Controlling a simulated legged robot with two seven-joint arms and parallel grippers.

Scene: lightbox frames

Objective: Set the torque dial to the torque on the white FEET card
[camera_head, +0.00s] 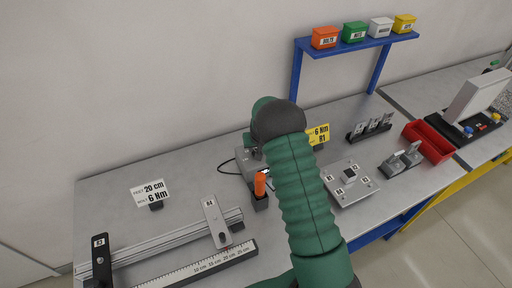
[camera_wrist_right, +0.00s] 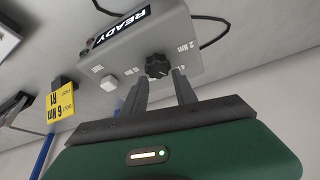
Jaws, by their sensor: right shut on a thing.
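The white FEET card (camera_head: 150,192) stands on the left of the bench and reads "FEET 20 cm, BOLT 6 Nm". The torque box (camera_head: 247,168) is grey and mostly hidden behind my right arm in the head view. In the right wrist view the box (camera_wrist_right: 140,48) shows a READY display and a black torque dial (camera_wrist_right: 158,65), with "2 Nm" printed to its right. My right gripper (camera_wrist_right: 162,77) is shut on the dial, one finger on each side. The dial's pointer setting cannot be read. My left gripper is not in view.
A white button (camera_wrist_right: 109,83) sits beside the dial. A yellow card (camera_head: 318,134) reads "6 Nm R1". An orange-handled tool (camera_head: 260,184) stands near the box. A rail with a ruler (camera_head: 205,264) lies front left. A red bin (camera_head: 430,142) and shelf (camera_head: 358,45) are right.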

